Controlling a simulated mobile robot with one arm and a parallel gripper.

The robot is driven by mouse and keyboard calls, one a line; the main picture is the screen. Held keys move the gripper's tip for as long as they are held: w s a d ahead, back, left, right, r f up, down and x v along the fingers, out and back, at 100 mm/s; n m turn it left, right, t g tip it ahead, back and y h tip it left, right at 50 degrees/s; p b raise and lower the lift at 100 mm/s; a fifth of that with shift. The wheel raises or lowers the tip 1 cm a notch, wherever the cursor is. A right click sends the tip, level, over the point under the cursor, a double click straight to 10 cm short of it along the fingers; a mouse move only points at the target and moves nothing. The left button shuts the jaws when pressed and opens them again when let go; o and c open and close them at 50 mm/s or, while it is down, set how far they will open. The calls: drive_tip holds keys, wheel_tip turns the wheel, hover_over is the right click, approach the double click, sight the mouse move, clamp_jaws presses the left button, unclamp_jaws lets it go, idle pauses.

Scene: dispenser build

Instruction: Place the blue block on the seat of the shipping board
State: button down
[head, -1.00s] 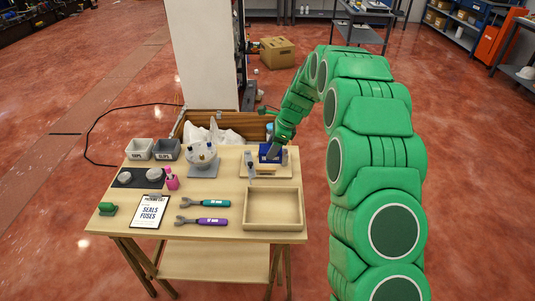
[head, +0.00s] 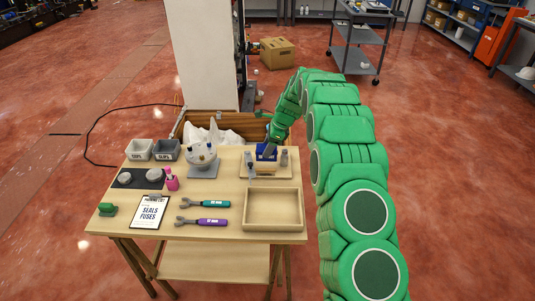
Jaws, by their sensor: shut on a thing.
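The blue block (head: 262,152) is at the back right of the table, over or at the back of the wooden shipping board (head: 265,173). My gripper (head: 268,149) is shut on it from above and behind. The arm hides part of the block's near face. Small grey upright parts stand on the board, one at the left (head: 250,167) and one at the right. I cannot tell whether the block touches the board or hangs just above it.
An empty wooden tray (head: 273,228) lies in front of the board.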

drive_tip(key=shift+w+a+f, duration=0.15)
drive_tip(key=shift+w+f, duration=0.6)
drive_tip(key=shift+f, duration=1.75)
drive_tip(key=shift+f, duration=0.1)
drive_tip(key=shift+c, duration=1.4)
unclamp_jaws()
